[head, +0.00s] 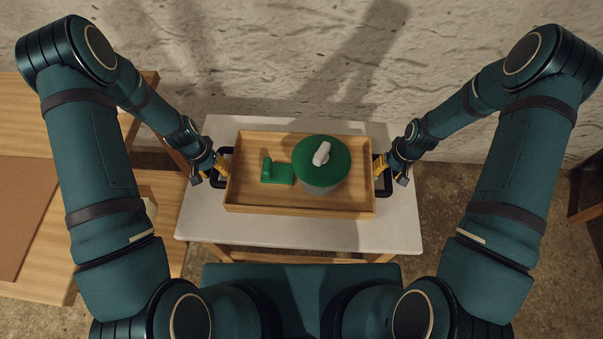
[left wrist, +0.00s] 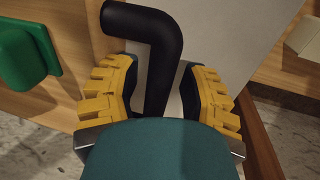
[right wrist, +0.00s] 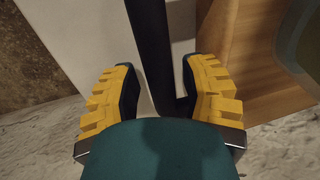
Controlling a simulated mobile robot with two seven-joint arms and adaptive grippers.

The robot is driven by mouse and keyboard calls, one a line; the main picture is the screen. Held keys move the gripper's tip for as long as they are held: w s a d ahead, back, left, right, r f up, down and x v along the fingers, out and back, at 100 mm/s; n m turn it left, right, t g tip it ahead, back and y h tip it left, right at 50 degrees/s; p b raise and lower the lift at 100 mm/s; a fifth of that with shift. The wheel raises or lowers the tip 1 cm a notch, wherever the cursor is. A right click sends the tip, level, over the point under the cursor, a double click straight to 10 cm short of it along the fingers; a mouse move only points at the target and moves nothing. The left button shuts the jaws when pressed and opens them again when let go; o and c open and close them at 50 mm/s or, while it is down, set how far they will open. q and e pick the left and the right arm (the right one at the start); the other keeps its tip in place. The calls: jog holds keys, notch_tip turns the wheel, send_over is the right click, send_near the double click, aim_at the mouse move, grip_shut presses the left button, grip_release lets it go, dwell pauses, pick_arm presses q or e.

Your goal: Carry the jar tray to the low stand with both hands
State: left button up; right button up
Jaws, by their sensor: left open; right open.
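The jar tray (head: 300,208) is a shallow wooden tray with a black handle at each end. It rests on a small white-topped table. In it sit a green-lidded pot (head: 322,160) with a pale knob and a green L-shaped block (head: 278,172). My left gripper (head: 221,170) is at the left handle; in the left wrist view its yellow fingers stand open on either side of the black handle (left wrist: 152,50). My right gripper (head: 382,170) is at the right handle; in the right wrist view its open fingers straddle that handle (right wrist: 150,45), with gaps showing.
The white tabletop (head: 300,235) has bare room around the tray. A wooden bench (head: 110,270) with a brown mat (head: 25,200) stands at the left. A rough pale wall (head: 260,60) is close behind the table. A wooden piece (head: 587,205) shows at the far right.

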pick_arm(q)
notch_tip(320, 180, up, 8)
jog(key=a, duration=0.1)
jog(key=shift+a+f, duration=0.2)
jog(key=shift+a, duration=0.05)
pick_arm(e)
notch_tip(320, 180, up, 12)
jog(key=d, duration=0.2)
jog(key=shift+d, duration=0.15)
pick_arm(q)
jog(key=shift+w, duration=0.1)
pick_arm(e)
jog(key=shift+s, duration=0.1)
pick_arm(q)
notch_tip(320, 180, up, 8)
jog(key=a+p, duration=0.1)
jog(key=p, duration=0.4)
jog(key=shift+a, duration=0.3)
pick_arm(e)
notch_tip(320, 180, up, 5)
jog(key=shift+f, duration=0.1)
pick_arm(q)
jog(key=shift+f, duration=0.1)
